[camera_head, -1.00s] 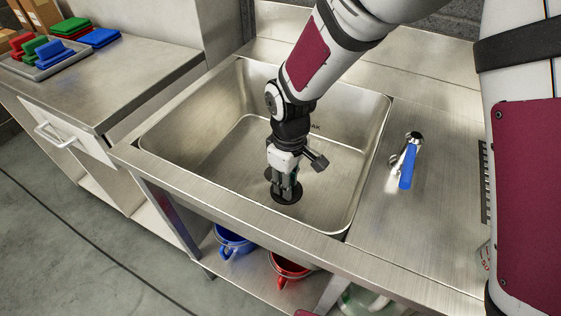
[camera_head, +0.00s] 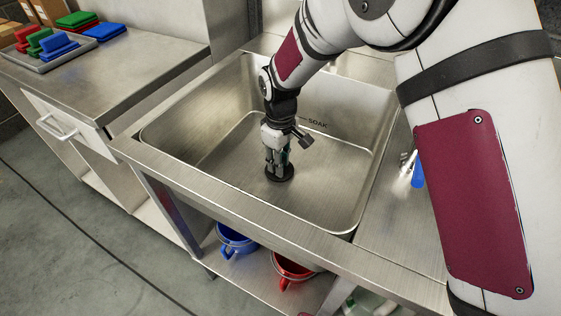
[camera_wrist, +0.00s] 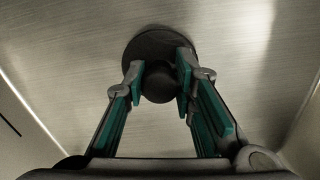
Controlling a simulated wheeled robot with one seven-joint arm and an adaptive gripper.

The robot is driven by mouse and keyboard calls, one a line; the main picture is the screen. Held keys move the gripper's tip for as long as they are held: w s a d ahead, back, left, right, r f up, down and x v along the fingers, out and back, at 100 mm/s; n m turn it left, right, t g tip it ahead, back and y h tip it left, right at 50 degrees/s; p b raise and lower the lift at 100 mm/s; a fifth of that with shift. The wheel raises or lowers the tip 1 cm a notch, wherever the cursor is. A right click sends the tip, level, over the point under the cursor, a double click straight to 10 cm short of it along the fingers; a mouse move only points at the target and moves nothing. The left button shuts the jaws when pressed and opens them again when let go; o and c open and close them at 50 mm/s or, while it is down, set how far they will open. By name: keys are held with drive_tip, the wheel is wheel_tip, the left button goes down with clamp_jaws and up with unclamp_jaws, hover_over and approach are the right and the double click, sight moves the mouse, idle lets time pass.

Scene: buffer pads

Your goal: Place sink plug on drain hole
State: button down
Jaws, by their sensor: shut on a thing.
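The sink plug (camera_head: 280,174) is a dark round disc with a knob, low inside the steel sink basin (camera_head: 330,160). My gripper (camera_head: 278,164) points down into the basin, with its fingers closed around the plug's knob. In the wrist view the plug (camera_wrist: 150,45) sits between the fingertips (camera_wrist: 160,80), its disc spreading beyond them. I cannot tell whether the plug touches the basin floor or hangs just above it. The drain hole is not visible in either view.
A blue-handled tap (camera_head: 416,172) stands on the right ledge, partly behind my arm. A blue bucket (camera_head: 232,238) and a red bucket (camera_head: 290,268) sit on the shelf below. A tray (camera_head: 50,62) with coloured pads is on the left counter. The basin walls surround my gripper.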

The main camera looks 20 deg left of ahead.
drive_tip(key=shift+f, duration=0.1)
drive_tip(key=c, duration=1.3)
unclamp_jaws()
drive_tip(key=shift+c, duration=0.2)
wheel_tip(320, 180, up, 12)
drive_tip(key=p, duration=0.2)
drive_tip(key=shift+r, duration=0.2)
